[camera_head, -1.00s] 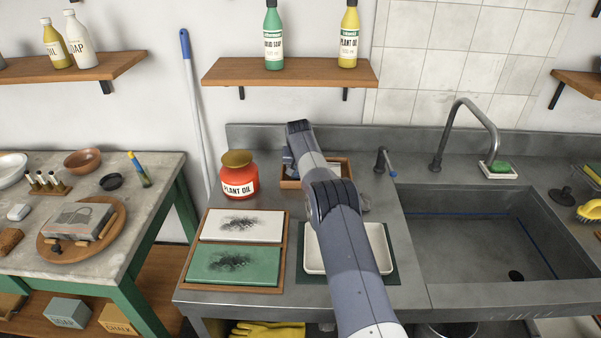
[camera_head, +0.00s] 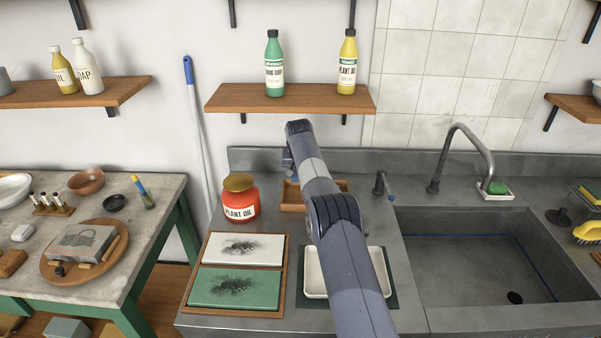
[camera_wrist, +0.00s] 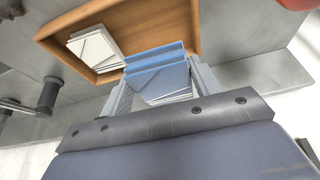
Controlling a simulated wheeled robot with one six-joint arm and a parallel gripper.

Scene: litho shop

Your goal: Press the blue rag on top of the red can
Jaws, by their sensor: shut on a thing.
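The red can (camera_head: 240,200), labelled PLANT OIL with a gold lid (camera_head: 238,182), stands upright on the counter, left of my arm. A red edge, likely the can, shows in the wrist view's top right corner (camera_wrist: 293,3). My gripper (camera_wrist: 155,78) is shut on the folded blue rag (camera_wrist: 158,70). In the wrist view the rag is between the two fingers, over or in the wooden tray (camera_wrist: 193,20); I cannot tell whether it touches the tray. The can's lid looks bare.
A folded white cloth (camera_wrist: 95,50) lies in the wooden tray. Front of the can are a board with white and green slabs (camera_head: 233,313) and a white dish (camera_head: 314,280). A bottle shelf (camera_head: 225,97) hangs above; a faucet (camera_head: 487,160) and sink are right.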

